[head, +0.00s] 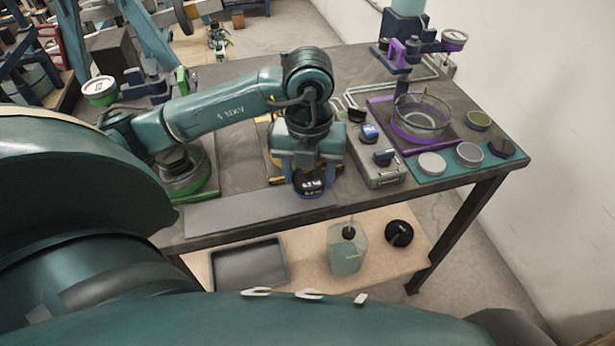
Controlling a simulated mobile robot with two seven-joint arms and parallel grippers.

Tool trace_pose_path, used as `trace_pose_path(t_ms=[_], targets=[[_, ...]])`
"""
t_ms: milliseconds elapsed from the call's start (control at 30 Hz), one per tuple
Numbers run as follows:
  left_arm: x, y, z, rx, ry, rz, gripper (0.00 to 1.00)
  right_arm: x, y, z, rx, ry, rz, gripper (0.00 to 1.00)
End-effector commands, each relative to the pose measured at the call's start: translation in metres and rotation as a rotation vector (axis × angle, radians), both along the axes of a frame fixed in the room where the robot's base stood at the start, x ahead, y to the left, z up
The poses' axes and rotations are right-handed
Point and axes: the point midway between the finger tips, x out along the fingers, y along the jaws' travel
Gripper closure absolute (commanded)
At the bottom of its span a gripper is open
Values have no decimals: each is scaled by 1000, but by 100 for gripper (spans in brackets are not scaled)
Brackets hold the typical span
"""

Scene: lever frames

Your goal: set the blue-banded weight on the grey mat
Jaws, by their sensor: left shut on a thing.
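The blue-banded weight (309,188) is a dark, round piece with white marking on its top. My left gripper (310,180) points down and is shut on it, with a finger on each side, partly hiding it. The grey mat (240,215) is a flat strip along the front edge of the table. The weight shows at the mat's right end; I cannot tell whether it touches the mat or hangs just above it. The rest of the mat is bare. My right gripper is not in view.
A grey box (381,177) with knobs stands right of the gripper. Farther right are a glass bowl (421,117) on a purple base and a teal mat (436,176) with several discs. A green-based stand (187,184) is at left. A lower shelf holds a dark tray (248,264).

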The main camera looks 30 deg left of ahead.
Motion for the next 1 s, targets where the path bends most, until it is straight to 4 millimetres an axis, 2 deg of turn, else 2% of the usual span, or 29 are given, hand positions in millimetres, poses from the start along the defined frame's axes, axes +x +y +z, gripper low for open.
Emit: trace_pose_path(t_ms=[100, 167, 500, 533, 800, 1000], targets=[[-1, 0, -17, 0, 2, 1, 84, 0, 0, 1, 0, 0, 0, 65], [0, 0, -22, 0, 1, 1, 84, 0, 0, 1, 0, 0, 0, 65], [0, 0, -26, 0, -1, 0, 84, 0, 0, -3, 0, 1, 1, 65], [0, 0, -27, 1, 0, 0, 44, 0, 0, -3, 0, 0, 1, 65], [0, 0, -26, 1, 0, 0, 23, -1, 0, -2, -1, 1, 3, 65], [0, 0, -25, 1, 0, 0, 23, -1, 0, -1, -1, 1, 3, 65]])
